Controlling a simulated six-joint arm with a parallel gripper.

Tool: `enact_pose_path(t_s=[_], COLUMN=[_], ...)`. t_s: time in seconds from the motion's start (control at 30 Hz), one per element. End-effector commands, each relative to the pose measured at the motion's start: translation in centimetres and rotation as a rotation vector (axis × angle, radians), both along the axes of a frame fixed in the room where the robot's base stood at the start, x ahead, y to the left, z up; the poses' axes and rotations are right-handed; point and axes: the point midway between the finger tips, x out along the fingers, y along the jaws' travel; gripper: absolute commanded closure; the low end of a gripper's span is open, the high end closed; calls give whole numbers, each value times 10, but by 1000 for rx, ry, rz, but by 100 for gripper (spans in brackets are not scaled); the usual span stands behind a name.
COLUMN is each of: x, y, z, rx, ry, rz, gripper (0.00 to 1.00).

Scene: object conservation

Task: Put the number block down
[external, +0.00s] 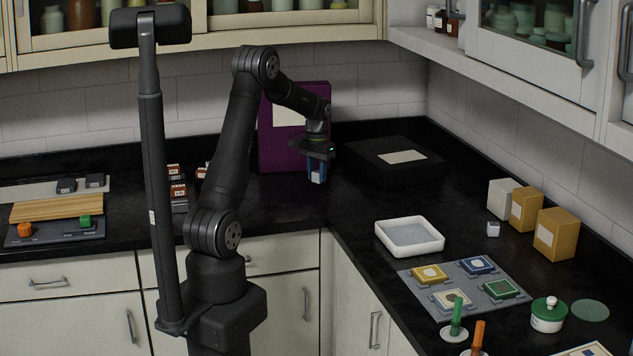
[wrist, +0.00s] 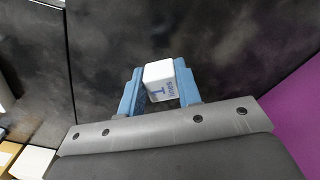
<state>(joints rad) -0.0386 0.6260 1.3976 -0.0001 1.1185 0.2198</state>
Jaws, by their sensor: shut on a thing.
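My gripper (external: 318,164) is shut on a white number block (wrist: 163,80). In the wrist view the block sits between the two blue fingers (wrist: 133,92) and shows a blue "1" and small blue lettering. In the external view the block (external: 316,178) shows small and pale at the fingertips, in front of a purple box. The block appears held above the black counter (external: 330,215); the exact gap is hard to tell.
The purple box (external: 275,150) stands close behind my gripper. A flat black box (external: 390,168) lies to its right. A white tray (external: 437,247), a grey board with coloured squares (external: 468,303) and a small pale block (external: 493,229) are further right. Counter below the gripper is clear.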

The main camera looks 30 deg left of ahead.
Motion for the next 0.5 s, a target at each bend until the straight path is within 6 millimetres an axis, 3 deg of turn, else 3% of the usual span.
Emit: enact_pose_path(t_s=[0.23,0.5], x=[8,-10], y=[103,228], z=[11,25], rx=[0,0], ry=[-2,-2], rz=[515,1150], gripper=[90,90])
